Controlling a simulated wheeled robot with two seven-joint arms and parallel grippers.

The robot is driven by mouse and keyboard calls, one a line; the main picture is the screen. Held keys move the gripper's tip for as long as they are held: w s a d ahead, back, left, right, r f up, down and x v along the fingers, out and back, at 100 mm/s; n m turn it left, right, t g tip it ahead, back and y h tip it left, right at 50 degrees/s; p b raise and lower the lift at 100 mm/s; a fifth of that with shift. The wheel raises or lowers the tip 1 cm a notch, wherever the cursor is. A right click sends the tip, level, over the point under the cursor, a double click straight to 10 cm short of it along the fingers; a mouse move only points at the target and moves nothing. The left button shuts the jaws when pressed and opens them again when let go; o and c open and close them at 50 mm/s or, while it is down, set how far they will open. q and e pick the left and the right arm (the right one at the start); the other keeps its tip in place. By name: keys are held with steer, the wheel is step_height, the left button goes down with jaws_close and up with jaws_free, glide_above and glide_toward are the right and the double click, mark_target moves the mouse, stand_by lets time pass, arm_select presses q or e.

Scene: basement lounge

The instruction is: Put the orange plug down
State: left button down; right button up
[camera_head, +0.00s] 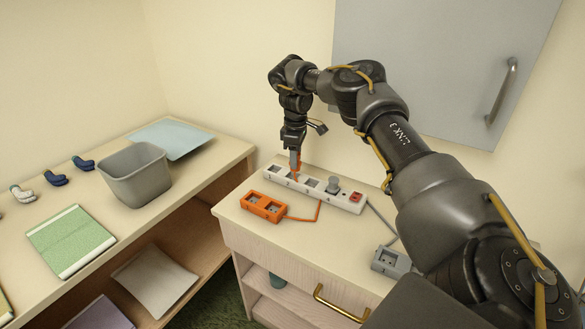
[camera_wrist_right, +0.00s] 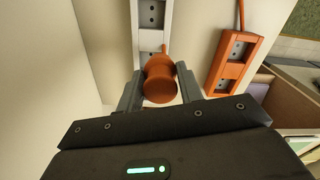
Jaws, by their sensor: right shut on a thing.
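My right gripper (camera_head: 294,165) points down over the left part of the white power strip (camera_head: 345,201). It is shut on the orange plug, which lies between its two fingers in the right wrist view (camera_wrist_right: 160,80). The plug is rounded, with a narrow stem towards the white strip (camera_wrist_right: 152,38). I cannot tell whether the plug touches the strip or sits in a socket. My left gripper is not in view.
An orange socket block (camera_head: 264,207) with a cord lies in front of the white strip. A grey box (camera_head: 390,262) is at the right. Cabinet top is bare in front. A grey bin (camera_head: 135,176) stands on the left shelf.

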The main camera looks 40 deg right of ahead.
steer(key=shift+w+d+f, duration=0.2)
steer(key=shift+w+f, duration=0.25)
steer(key=shift+f, duration=0.15)
steer(key=shift+w+d+f, duration=0.15)
steer(key=shift+w+f, duration=0.3)
steer(key=shift+f, duration=0.15)
steer(key=shift+w+d+f+p, duration=0.1)
steer(key=shift+w+f+p, duration=0.1)
steer(key=shift+p, duration=0.15)
step_height(320, 180, down, 2)
steer(key=shift+w+f+p, duration=0.1)
steer(key=shift+p, duration=0.4)
steer(key=shift+f, duration=0.45)
steer(key=shift+f, duration=0.2)
steer(key=o, duration=1)
